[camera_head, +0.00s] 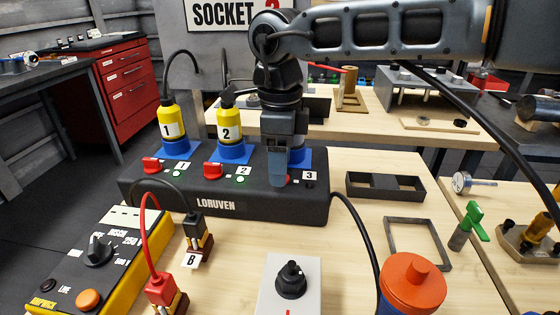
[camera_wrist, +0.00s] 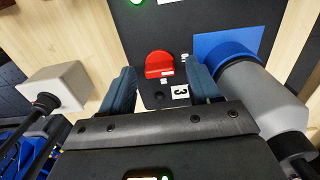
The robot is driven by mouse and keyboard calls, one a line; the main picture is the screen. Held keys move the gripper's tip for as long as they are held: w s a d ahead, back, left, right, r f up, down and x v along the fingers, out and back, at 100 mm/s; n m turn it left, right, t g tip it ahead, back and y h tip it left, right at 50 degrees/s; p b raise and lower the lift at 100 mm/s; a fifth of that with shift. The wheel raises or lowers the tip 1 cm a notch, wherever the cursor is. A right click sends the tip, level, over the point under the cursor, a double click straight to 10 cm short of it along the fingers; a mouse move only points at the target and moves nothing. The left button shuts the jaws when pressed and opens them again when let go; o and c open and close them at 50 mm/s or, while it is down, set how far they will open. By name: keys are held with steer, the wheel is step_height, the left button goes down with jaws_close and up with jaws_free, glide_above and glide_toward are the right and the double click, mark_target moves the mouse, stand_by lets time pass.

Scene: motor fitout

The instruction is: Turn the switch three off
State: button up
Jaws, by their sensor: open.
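Switch three is a red knob (camera_wrist: 160,64) on the black LORUVEN power strip (camera_head: 262,207), beside a white label 3 (camera_wrist: 181,92). In the head view it is mostly hidden behind my gripper (camera_head: 280,172). In the wrist view my gripper (camera_wrist: 162,72) is open, with one blue-grey finger on each side of the knob; I cannot tell whether they touch it. A small lamp spot (camera_wrist: 158,96) by the knob looks dark. A blue socket (camera_wrist: 225,48) with a grey plug body is beside it.
Red switches one (camera_head: 152,164) and two (camera_head: 213,169) have green lit lamps. Yellow plugs 1 (camera_head: 170,120) and 2 (camera_head: 229,122) stand upright in blue sockets. A grey box with a black knob (camera_head: 290,282) and an orange-topped cylinder (camera_head: 411,280) stand in front.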

step_height(320, 180, up, 7)
steer(key=shift+r, duration=0.2)
stand_by(0.4)
